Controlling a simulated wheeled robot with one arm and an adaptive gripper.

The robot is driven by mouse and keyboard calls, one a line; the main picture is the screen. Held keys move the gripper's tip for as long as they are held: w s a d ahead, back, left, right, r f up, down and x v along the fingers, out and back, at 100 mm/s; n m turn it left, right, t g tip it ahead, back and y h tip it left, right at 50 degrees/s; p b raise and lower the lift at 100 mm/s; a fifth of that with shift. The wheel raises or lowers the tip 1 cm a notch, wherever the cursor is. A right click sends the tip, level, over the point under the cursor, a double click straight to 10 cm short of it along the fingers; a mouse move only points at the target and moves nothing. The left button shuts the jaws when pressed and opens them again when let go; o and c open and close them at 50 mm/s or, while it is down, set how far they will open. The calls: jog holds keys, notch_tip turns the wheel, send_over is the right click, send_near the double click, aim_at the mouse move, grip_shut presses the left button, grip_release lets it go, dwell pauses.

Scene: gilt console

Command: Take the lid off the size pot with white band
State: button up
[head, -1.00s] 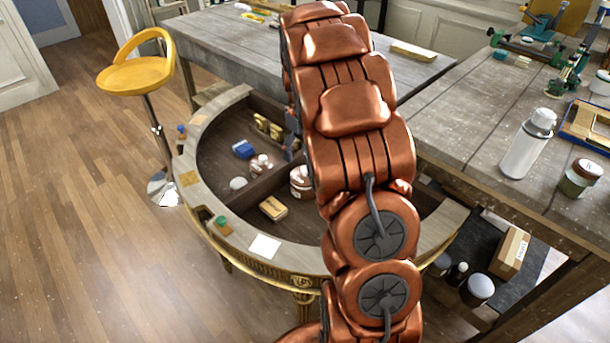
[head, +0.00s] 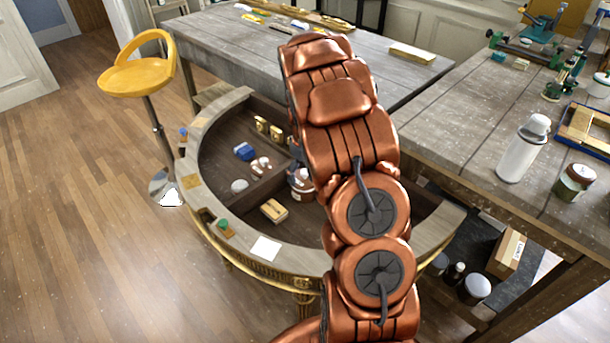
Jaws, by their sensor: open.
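The size pot with white band (head: 301,186) stands inside the half-round gilt console, in the head view. It looks reddish-brown with a pale band, and my copper arm hides its right side. My gripper (head: 296,158) shows only as a small dark piece at the left edge of my arm, just above the pot. It is open. Its fingertips are mostly hidden, and I cannot tell whether they touch the lid. The lid's top is largely covered, but the pot appears upright.
The console's rim (head: 225,240) surrounds the compartment. Near the pot are small white pieces (head: 261,164), a white round item (head: 239,186), a blue item (head: 244,151) and a wooden block (head: 273,210). A workbench (head: 450,120) stands right, a yellow stool (head: 135,82) left.

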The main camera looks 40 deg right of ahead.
jog(key=shift+c, duration=0.2)
grip_shut()
dwell(0.6)
